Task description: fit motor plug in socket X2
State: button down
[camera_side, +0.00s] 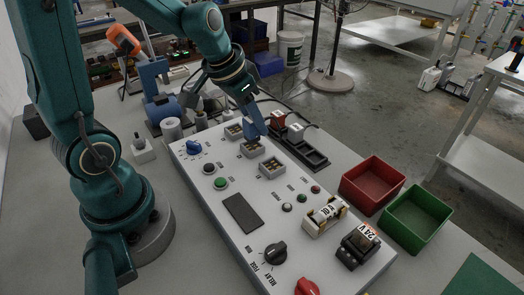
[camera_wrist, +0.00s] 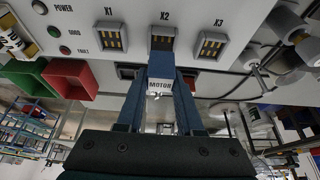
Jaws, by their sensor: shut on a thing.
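My gripper (camera_wrist: 162,72) is shut on the motor plug (camera_wrist: 160,86), a blue body with a white MOTOR label. In the wrist view the plug's front end lines up with socket X2 (camera_wrist: 162,32) and overlaps its lower edge; I cannot tell whether it touches. Gold contacts show in X2's upper part. Socket X1 (camera_wrist: 111,37) and socket X3 (camera_wrist: 211,44) stand on either side, with their contacts bare. In the side view, my gripper (camera_side: 256,128) is over the middle socket (camera_side: 254,149) and partly hides the plug.
A black rack (camera_side: 311,157) with other plugs lies just right of the panel. A red bin (camera_side: 372,184) and a green bin (camera_side: 416,217) stand farther right. A blue knob (camera_side: 194,147), a black dial (camera_side: 276,252) and a 24V unit (camera_side: 358,244) rise from the panel.

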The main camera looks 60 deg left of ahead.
jog(key=shift+f, duration=1.25)
jog(key=shift+c, duration=2.3)
grip_release()
jog(key=shift+r, duration=0.15)
jog(key=shift+v, duration=2.3)
jog(key=s+d+r+t, duration=0.1)
jog(key=s+d+r, duration=0.3)
jog(key=s, duration=0.6)
jog(key=shift+s+d+r, duration=0.15)
jog(key=shift+d+r, duration=0.05)
jog(key=shift+d, duration=0.8)
